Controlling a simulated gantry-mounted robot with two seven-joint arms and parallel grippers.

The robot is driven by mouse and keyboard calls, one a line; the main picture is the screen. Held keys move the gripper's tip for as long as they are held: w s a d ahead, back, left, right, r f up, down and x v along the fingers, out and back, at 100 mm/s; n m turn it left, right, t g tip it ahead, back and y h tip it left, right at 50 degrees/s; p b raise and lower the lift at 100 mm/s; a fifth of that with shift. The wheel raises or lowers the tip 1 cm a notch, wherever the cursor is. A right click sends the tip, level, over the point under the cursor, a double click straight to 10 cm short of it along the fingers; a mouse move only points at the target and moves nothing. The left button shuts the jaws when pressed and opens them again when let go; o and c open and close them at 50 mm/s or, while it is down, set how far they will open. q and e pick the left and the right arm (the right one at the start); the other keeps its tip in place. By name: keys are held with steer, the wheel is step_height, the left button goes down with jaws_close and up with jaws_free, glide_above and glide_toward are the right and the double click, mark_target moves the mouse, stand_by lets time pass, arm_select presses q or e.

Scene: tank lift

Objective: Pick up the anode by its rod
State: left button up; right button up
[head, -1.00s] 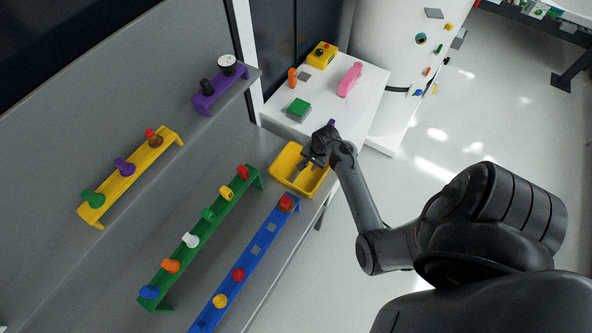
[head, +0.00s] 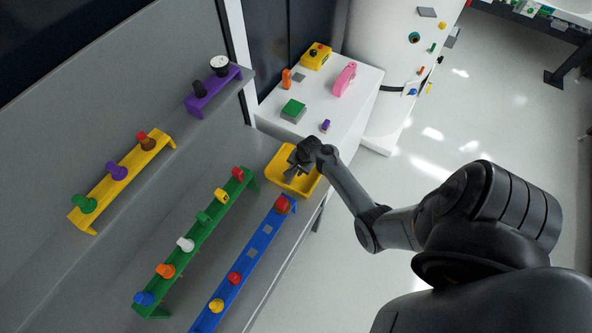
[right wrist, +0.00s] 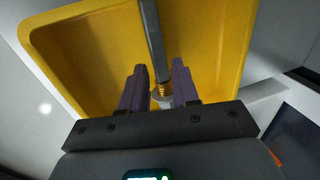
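The anode (right wrist: 152,40) shows in the right wrist view as a long grey rod with a brass-coloured threaded part at its near end. It lies in a yellow tray (right wrist: 215,45), which also shows in the head view (head: 307,187). My right gripper (right wrist: 160,80) is open. Its two dark purple-grey fingers stand on either side of the rod's near end, with a visible gap on each side. In the head view my right gripper (head: 297,167) is at the yellow tray and hides part of its inside. My left gripper is not in view.
A blue rack (head: 241,268) and a green rack (head: 211,226) with coloured pieces stand left of the tray. Open floor lies to the right.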

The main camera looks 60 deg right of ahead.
steer(key=shift+x, duration=0.8)
jaws_close()
steer(key=shift+r, duration=0.2)
